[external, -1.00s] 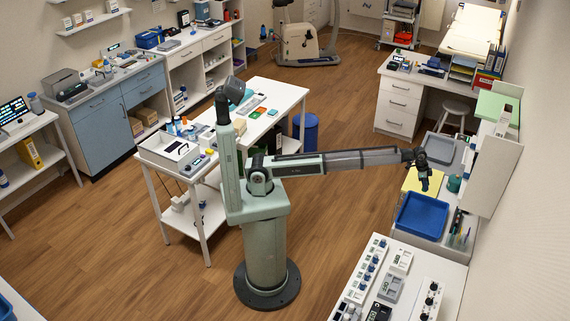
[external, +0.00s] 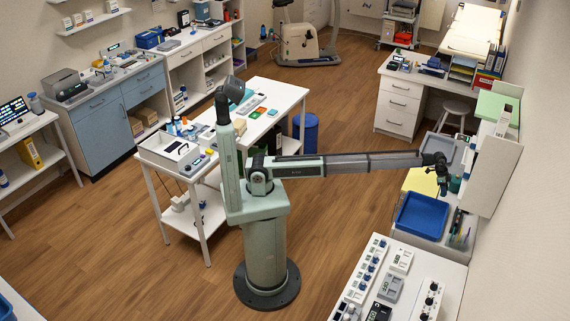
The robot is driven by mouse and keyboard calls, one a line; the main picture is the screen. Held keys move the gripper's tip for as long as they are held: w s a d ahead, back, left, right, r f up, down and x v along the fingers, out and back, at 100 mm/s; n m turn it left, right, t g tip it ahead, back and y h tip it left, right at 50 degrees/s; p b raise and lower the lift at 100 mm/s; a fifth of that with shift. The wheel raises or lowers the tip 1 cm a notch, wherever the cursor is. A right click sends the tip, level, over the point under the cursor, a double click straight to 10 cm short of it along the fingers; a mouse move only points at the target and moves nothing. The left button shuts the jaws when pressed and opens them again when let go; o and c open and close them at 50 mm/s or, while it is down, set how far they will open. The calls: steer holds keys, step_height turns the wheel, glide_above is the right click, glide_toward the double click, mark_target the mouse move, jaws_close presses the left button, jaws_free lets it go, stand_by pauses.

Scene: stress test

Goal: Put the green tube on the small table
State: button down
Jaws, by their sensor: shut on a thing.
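My gripper (external: 442,188) points down at the end of the outstretched arm, over the cluttered counter on the right, behind the blue tray. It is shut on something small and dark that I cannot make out. A dark green cylinder (external: 455,184) stands right beside it, partly hidden; I cannot tell if this is the green tube. A small white table (external: 207,222) with a lower shelf stands left of my base, carrying a white tray and small bottles. I cannot tell whether it is the table named in the task.
The blue tray (external: 423,216) lies in front of my gripper, with a yellow sheet (external: 418,181) behind it and a grey tray (external: 443,149) farther back. A white cabinet (external: 495,178) stands close on the right. A white bench (external: 366,278) with devices is nearer.

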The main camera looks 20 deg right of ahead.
steer(key=shift+f, duration=2.8)
steer(key=shift+f, duration=0.1)
steer(key=c, duration=1.1)
jaws_free()
steer(key=shift+o, duration=0.2)
steer(key=shift+o, duration=0.2)
steer(key=v, duration=1.2)
